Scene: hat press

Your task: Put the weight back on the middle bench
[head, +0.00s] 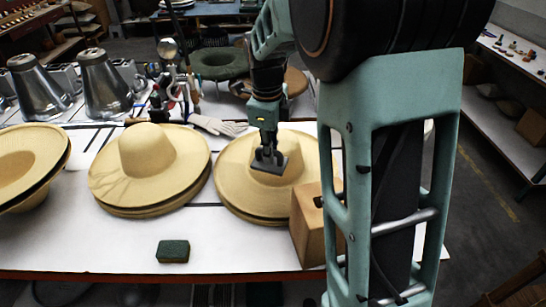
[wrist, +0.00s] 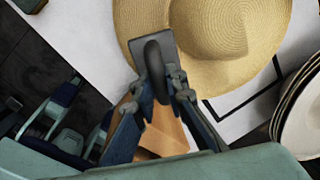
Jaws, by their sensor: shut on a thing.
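The weight (head: 281,165) is a dark grey flat plate with a rounded upright grip. My gripper (head: 266,152) is shut on that grip, and the wrist view shows both fingers (wrist: 160,86) around it. The weight appears over the right-hand stack of straw hats (head: 232,180) in the head view. In the wrist view its plate (wrist: 137,60) overlaps the brim of a straw hat (wrist: 250,65). I cannot tell whether it touches the hat. The white-topped bench (head: 225,250) bears the hat stacks; which bench is the middle one is not certain.
A wooden block (head: 305,232) stands right of the near hats, close to my arm. A green sponge (head: 173,251) lies near the front edge. More hat stacks (head: 150,170) fill the left. Bare bench shows along the front.

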